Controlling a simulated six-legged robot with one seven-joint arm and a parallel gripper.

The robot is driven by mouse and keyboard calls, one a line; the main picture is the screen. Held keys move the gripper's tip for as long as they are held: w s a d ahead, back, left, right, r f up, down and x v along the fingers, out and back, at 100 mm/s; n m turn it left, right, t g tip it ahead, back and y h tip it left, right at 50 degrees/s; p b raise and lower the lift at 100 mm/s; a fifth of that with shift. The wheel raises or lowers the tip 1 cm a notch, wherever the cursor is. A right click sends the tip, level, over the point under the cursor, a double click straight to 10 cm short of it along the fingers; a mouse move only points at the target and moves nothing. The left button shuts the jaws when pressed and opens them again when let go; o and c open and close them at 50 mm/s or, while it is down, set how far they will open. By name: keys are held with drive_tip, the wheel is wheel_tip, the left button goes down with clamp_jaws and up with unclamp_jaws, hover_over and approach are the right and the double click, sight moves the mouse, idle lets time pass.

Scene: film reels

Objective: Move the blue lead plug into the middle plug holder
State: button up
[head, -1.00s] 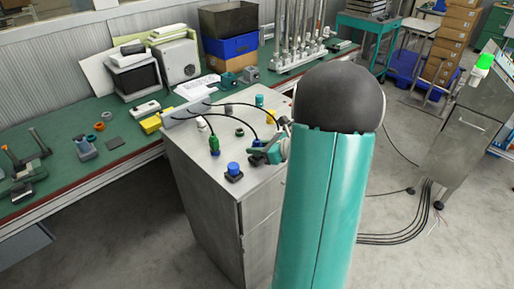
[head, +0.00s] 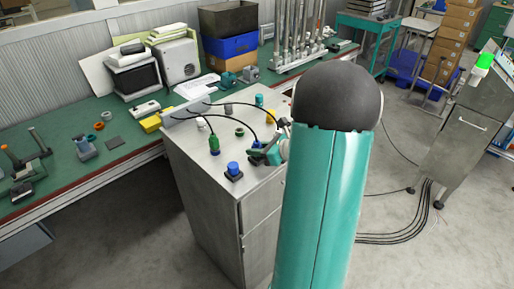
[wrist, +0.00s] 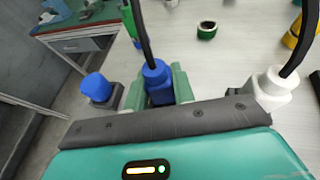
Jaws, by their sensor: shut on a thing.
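The blue lead plug (wrist: 156,82), with a black cable rising from its top, is upright between the green fingers of my gripper (wrist: 158,90). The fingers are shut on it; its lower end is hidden. In the head view my gripper (head: 266,153) is low over the grey cabinet top, partly behind my arm. A green-and-black ring (wrist: 207,30), which looks like an empty plug holder, lies beyond the gripper; it also shows in the head view (head: 240,132). A green plug (head: 214,145) stands on a blue base to the left. I cannot tell which holder is the middle one.
A white plug (wrist: 268,90) with a cable stands close to the right in the wrist view. A blue knob (wrist: 97,87) on a dark base stands close to the left. A yellow piece (head: 270,117) is farther back. The black cables arch over the cabinet top (head: 190,150).

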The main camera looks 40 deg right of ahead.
drive_tip(key=shift+f, duration=0.25)
drive_tip(key=o, duration=0.7)
drive_tip(key=v, duration=1.1)
idle(0.4)
drive_tip(key=shift+a, duration=0.1)
idle(0.4)
